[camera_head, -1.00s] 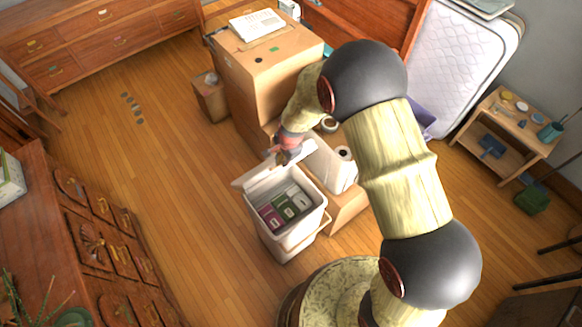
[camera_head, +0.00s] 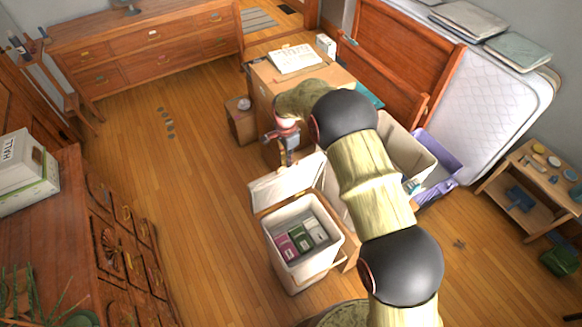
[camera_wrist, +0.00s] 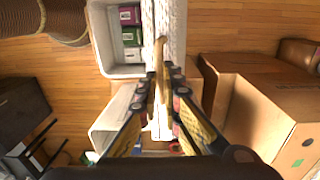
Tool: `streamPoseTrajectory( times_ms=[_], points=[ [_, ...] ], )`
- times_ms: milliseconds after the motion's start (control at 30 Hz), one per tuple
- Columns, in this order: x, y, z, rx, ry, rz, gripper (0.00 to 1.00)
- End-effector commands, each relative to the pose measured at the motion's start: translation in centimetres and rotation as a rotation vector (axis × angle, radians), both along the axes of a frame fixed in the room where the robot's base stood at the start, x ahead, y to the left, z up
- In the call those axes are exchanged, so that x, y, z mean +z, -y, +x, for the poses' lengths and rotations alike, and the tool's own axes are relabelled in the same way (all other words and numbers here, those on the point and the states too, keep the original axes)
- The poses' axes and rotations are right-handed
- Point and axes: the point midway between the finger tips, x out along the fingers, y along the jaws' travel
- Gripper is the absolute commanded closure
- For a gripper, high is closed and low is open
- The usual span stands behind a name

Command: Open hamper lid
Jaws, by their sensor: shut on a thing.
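The white hamper (camera_head: 300,270) stands on the floor at the lower centre of the head view, with several coloured boxes (camera_head: 300,236) inside. Its mouth is uncovered. Its white lid (camera_head: 280,188) is swung up along the far edge and shows as a broad panel. My gripper (camera_head: 289,160) is at the lid's far upper edge. In the wrist view my gripper (camera_wrist: 160,78) is closed around a thin tan piece at the edge of the pale lid (camera_wrist: 168,28). The hamper's open inside (camera_wrist: 115,68) shows left of the lid. The exact contact is partly hidden by the fingers.
A tall cardboard box (camera_head: 305,85) stands behind my gripper, with a smaller carton (camera_head: 242,125) to its left. A beige bin (camera_head: 405,150) and a purple bin (camera_head: 437,165) stand to the right. The floor left of the hamper is clear.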

Motion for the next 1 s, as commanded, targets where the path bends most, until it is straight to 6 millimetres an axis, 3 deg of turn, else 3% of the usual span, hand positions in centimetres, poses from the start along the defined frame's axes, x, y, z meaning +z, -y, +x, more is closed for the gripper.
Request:
streamPoseTrajectory(
  times_ms=[33, 500, 533, 800, 1000],
  points=[
    [-1.08, 0.09, -0.45, 0.002, -0.013, -0.005, 1.0],
    [-1.19, 0.01, -0.41, 0.002, -0.017, -0.007, 1.0],
    [-1.2, 0.01, -0.42, 0.002, -0.017, -0.007, 0.93],
    [-0.72, -0.08, -0.13, 0.001, -0.011, -0.004, 0.77],
    [-0.49, -0.11, 0.0, 0.001, -0.008, -0.003, 0.73]
  ],
)
